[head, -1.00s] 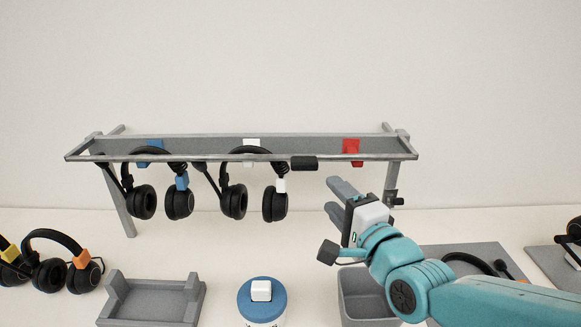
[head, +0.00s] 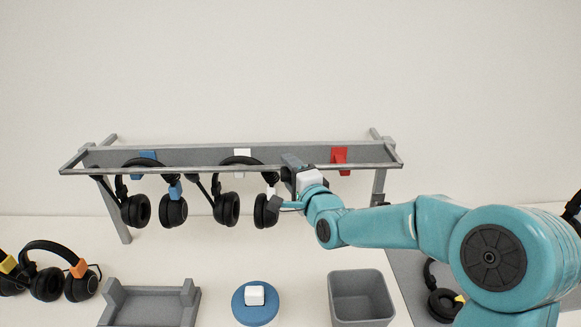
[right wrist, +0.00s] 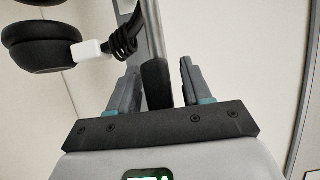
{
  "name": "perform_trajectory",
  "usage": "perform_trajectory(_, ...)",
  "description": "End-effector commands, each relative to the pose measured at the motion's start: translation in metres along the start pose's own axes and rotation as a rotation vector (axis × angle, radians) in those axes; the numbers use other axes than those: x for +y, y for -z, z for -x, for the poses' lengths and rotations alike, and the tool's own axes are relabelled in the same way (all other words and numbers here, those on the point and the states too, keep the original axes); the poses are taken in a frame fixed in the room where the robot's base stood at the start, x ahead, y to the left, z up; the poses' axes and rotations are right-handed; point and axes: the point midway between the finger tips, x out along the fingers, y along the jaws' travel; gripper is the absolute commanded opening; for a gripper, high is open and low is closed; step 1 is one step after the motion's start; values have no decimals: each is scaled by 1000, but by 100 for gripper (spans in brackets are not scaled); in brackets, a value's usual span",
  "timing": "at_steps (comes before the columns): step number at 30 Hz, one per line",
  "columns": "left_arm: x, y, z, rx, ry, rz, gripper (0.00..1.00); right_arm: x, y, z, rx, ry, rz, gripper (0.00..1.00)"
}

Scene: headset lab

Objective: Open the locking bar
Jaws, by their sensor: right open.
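The locking bar (head: 365,167) is the thin grey metal bar along the front of the headset rack (head: 200,156). Its black handle (right wrist: 157,85) shows in the right wrist view, standing between my two fingers with a gap on each side. The bar (right wrist: 153,30) runs on beyond it. My right gripper (head: 291,163) is open around the handle, not closed on it. In the head view the gripper hides the handle. My left gripper is in no view.
Two headsets hang under the rack; the white-marked one (head: 227,208) hangs close left of my right gripper. Blue (head: 147,157), white (head: 242,157) and red (head: 340,156) tabs mark the rack. Below stand a grey tray (head: 150,305), a blue round stand (head: 250,310) and a grey bin (head: 361,300).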

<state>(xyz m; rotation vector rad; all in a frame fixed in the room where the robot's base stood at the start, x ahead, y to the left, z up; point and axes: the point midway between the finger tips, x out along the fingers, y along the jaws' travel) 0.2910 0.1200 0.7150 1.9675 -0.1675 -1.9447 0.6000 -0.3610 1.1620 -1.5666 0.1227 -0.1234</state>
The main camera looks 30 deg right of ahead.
Motion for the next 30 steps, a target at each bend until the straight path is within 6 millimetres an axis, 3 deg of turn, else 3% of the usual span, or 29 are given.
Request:
perform_trajectory(8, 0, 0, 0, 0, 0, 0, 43, 1, 0, -2, 0, -1, 0, 49)
perform_trajectory(12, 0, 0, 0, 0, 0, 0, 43, 1, 0, -2, 0, -1, 0, 7)
perform_trajectory(13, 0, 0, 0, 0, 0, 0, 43, 1, 0, -2, 0, -1, 0, 0)
perform_trajectory(22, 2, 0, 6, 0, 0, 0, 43, -5, 0, -1, 1, -20, -9, 0)
perform_trajectory(30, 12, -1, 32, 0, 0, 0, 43, -27, 1, -3, 1, -145, -63, 0)
